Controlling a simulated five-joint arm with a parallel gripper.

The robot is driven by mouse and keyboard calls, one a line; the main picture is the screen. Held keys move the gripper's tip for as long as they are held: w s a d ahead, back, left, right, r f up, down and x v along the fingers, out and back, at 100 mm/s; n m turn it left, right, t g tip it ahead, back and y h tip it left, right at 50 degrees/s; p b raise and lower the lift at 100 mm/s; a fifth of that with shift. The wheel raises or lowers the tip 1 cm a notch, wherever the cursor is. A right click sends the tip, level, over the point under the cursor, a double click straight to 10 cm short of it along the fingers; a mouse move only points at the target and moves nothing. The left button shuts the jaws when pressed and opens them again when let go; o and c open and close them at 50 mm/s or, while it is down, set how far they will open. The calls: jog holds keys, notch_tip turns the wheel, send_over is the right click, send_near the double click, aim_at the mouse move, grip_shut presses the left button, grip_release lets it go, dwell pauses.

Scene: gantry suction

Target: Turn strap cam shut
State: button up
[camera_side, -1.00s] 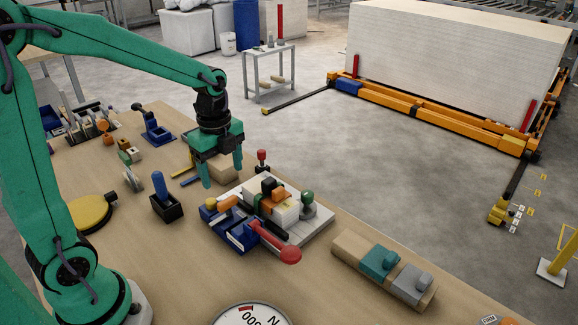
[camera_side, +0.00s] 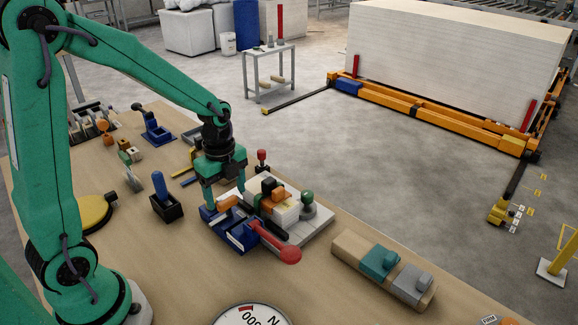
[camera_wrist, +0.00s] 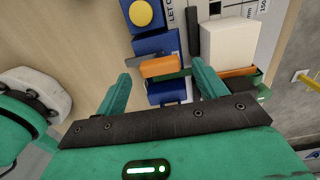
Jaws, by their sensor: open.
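The strap cam appears to be the orange lever (camera_wrist: 160,66) on a blue block (camera_wrist: 152,44), with a green strap beside it. In the wrist view the lever lies crosswise between the fingertips of my gripper (camera_wrist: 160,72). In the side view my gripper (camera_side: 224,196) is open and low over the left end of the blue fixture (camera_side: 232,236), pointing down. The orange lever (camera_side: 228,203) shows there between the fingers, partly hidden by them. I cannot tell whether either finger touches it.
A red-knobbed lever (camera_side: 288,255) reaches toward the front right of the fixture. A white block (camera_side: 286,213) with dark and orange parts stands right of my gripper. A green knob (camera_side: 307,197) and a red knob (camera_side: 262,155) stand nearby.

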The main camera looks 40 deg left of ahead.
jog(key=shift+f, duration=0.75)
jog(key=c, duration=1)
